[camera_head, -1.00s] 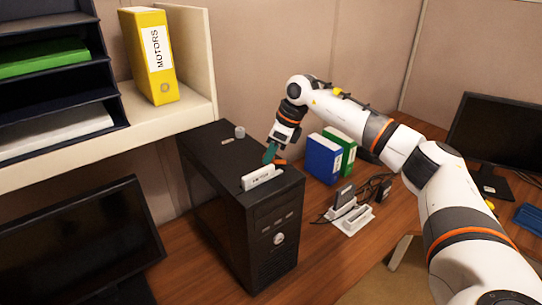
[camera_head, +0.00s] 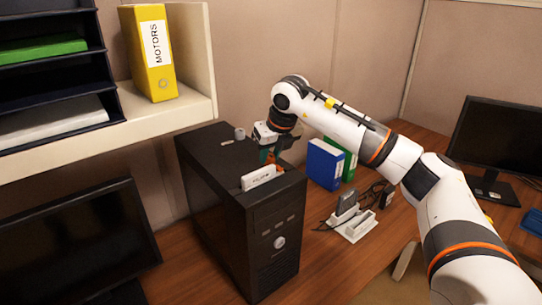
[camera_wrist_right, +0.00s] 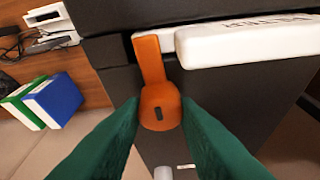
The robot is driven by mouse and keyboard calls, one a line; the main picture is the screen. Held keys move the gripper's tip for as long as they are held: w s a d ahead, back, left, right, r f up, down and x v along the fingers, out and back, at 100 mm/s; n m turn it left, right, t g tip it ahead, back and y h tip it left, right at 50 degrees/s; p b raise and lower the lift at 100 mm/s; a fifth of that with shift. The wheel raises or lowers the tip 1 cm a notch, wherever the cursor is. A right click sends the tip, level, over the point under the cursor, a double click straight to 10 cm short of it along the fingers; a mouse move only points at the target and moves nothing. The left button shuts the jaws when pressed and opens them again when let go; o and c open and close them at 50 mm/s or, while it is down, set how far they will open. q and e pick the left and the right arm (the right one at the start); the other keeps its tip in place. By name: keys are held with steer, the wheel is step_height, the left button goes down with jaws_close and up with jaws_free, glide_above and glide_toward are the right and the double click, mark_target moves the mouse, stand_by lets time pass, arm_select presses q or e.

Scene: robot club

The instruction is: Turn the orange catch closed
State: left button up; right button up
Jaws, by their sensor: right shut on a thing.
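The orange catch (camera_wrist_right: 158,100) is on top of the black computer tower (camera_head: 215,160). In the wrist view its rounded end sits between the teal fingers of my right gripper (camera_wrist_right: 161,108), which is shut on it. Its flat arm points up the picture, in front of the near end of the white labelled module (camera_wrist_right: 245,42). In the head view the module (camera_head: 258,178) stands in the tower's top, and my right gripper (camera_head: 267,155) is just behind it, partly hiding the catch (camera_head: 277,163). My left gripper is out of view.
Blue (camera_head: 324,164) and green binders stand right of the tower, near a white dock (camera_head: 352,226) with cables. A small grey cylinder (camera_head: 239,133) sits on the tower's back. A shelf with a yellow binder (camera_head: 150,55) is at upper left.

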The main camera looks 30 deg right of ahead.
steer(key=shift+w+r+m, duration=0.1)
steer(key=shift+r+m, duration=0.15)
steer(key=shift+m, duration=0.15)
steer(key=o, duration=0.6)
steer(key=shift+o, duration=0.5)
steer(key=b+v, duration=0.3)
steer(key=v, duration=0.9)
steer(key=shift+a+b, duration=0.15)
steer(key=shift+b, duration=0.2)
steer(key=shift+f, duration=0.15)
